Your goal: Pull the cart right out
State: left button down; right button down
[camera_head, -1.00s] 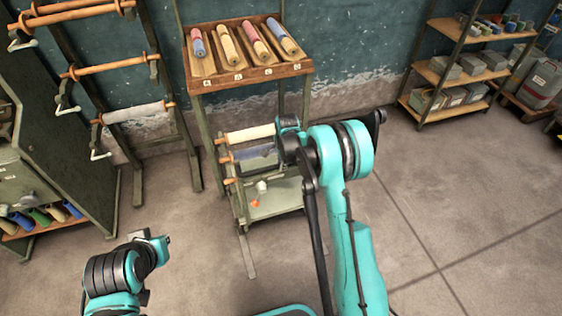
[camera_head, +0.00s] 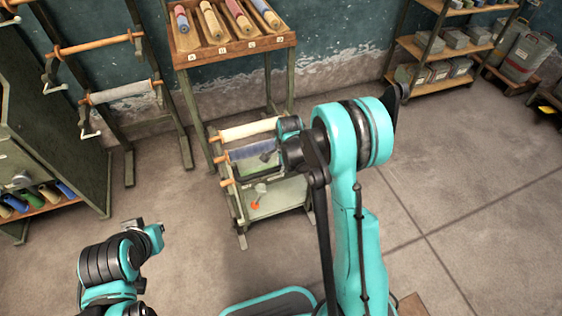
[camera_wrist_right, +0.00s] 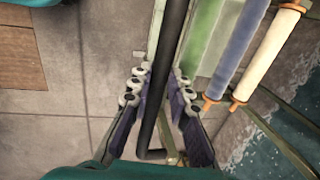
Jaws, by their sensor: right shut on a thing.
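The cart (camera_head: 285,197) is a low green-framed trolley with a cream roll (camera_head: 250,130) and a blue-grey roll (camera_head: 252,150) across its top. It stands on the floor in front of the sample table. My right gripper (camera_wrist_right: 157,105) is shut on the cart's dark handle bar (camera_wrist_right: 170,45), with its fingers on both sides of the bar in the wrist view. In the head view my right arm hides part of the cart's right side. My left gripper (camera_head: 157,232) is at lower left, away from the cart; its finger opening is unclear.
The sample table (camera_head: 230,52) holds several coloured rolls behind the cart. A roll rack (camera_head: 128,165) and a green cabinet (camera_head: 70,140) stand at left. Shelves (camera_head: 425,50) with grey bins stand at the back right. The floor at right (camera_head: 470,190) is mostly clear.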

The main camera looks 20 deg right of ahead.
jog(key=shift+s+f, duration=0.1)
jog(key=shift+s, duration=0.15)
jog(key=c, duration=1.4)
grip_release()
jog(key=shift+s, duration=0.1)
jog(key=r, duration=0.4)
jog(key=s+r, duration=0.1)
jog(key=r, duration=0.3)
jog(key=s+r, duration=0.1)
jog(key=r, duration=0.3)
jog(key=shift+s, duration=0.1)
jog(key=shift+d, duration=0.1)
